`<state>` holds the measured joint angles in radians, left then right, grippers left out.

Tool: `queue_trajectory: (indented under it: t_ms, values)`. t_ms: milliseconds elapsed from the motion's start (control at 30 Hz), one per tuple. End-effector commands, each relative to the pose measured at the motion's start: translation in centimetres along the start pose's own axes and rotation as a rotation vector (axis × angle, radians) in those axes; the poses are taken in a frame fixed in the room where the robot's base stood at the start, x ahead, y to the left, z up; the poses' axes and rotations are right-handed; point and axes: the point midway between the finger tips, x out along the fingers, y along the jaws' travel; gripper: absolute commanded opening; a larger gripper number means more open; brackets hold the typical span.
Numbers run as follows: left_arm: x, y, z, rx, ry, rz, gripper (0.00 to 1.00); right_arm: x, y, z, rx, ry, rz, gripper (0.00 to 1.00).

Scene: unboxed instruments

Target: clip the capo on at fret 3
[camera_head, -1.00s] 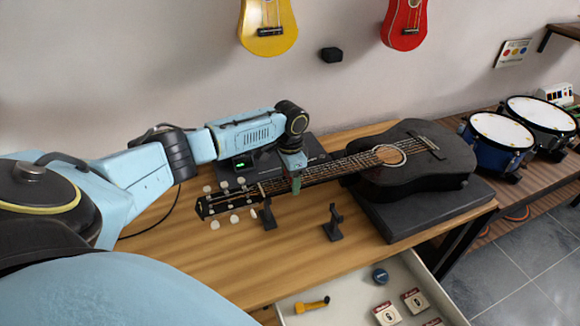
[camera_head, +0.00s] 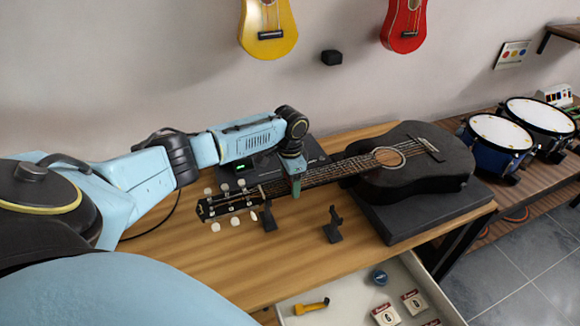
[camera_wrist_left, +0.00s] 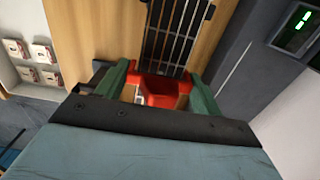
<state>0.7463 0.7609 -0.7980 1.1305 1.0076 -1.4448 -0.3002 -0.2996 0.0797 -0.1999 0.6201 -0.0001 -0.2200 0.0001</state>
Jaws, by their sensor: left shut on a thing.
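The black guitar (camera_head: 410,185) lies on its back, its neck (camera_head: 325,173) pointing left to the headstock (camera_head: 226,204). My left gripper (camera_head: 296,187) points down over the neck, fairly near the headstock. In the left wrist view its green fingers (camera_wrist_left: 160,85) are shut on the red capo (camera_wrist_left: 166,92), which is at the strings and neck (camera_wrist_left: 178,32). The capo is hidden in the head view. Whether it is seated on the neck, and at which fret, I cannot tell. My right gripper is not in view.
Two black stands (camera_head: 333,224) rise from the wooden table (camera_head: 185,262) in front of the neck. A black device with a green display (camera_head: 232,167) sits behind it. An open drawer (camera_head: 352,292) holds a yellow tool (camera_head: 311,306) and small boxes (camera_head: 414,303). Drums (camera_head: 497,137) stand at right.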

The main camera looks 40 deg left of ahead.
Motion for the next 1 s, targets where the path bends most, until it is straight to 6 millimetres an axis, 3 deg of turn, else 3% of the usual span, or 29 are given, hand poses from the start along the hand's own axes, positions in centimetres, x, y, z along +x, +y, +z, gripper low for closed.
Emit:
queue_trajectory:
  t_ms: [433, 467, 633, 1000]
  values:
    - [0.31, 0.01, -0.03, 0.000, 0.001, 0.000, 0.43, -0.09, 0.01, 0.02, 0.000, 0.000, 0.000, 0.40]
    - [0.30, 0.01, -0.03, 0.000, 0.001, 0.000, 0.70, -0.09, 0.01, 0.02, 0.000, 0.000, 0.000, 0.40]
    - [0.31, 0.02, -0.03, 0.000, 0.001, 0.000, 0.92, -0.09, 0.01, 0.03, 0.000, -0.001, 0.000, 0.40]
    - [-0.31, -0.02, -0.03, 0.001, 0.001, 0.000, 0.92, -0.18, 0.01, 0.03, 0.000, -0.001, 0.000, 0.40]
